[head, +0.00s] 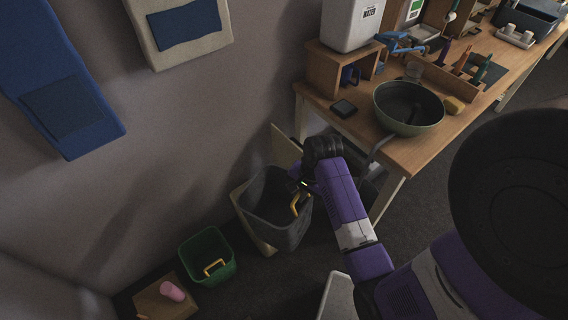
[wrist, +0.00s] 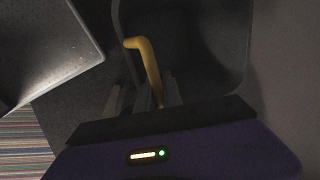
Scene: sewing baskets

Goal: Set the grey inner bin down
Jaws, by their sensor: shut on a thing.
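The grey inner bin (head: 262,205) hangs open side up at the middle of the head view, slightly tilted. It overlaps a cream outer housing (head: 240,207); I cannot tell whether its base is inside it or in front of it. The bin has a yellow handle (head: 295,205). My gripper (head: 302,193) is at the bin's right rim, by the handle. In the wrist view my gripper (wrist: 145,98) is shut on the yellow handle (wrist: 147,62), with the bin's dark wall (wrist: 243,55) around it. The bin's underside is hidden.
A green bin (head: 208,258) with a yellow handle stands on the floor to the left, beside a cardboard-brown box (head: 152,303) bearing a pink item (head: 172,291). A wooden worktable (head: 408,152) is at right, with a green pan (head: 408,105). Wall is behind.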

